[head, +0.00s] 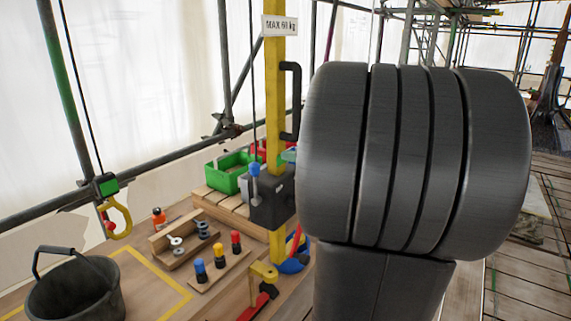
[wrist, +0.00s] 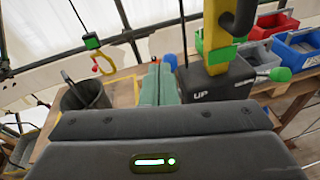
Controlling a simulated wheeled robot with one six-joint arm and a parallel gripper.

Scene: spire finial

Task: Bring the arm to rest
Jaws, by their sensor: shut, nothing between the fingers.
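My gripper (wrist: 159,68) shows in the wrist view as two green fingers side by side, shut and empty. They point out over the wooden bench, between the bucket and the black winch box. I see no contact with anything. My dark grey arm link fills the right middle of the head view, close to the camera, and hides what lies behind it.
A yellow post (head: 275,90) carries a black box (head: 271,208) with a blue-knobbed lever. A yellow hook (head: 118,220) hangs above the bench, near a dark bucket (head: 75,290). A green bin (head: 231,174) and coloured pegs stand on wood. Planked floor lies right.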

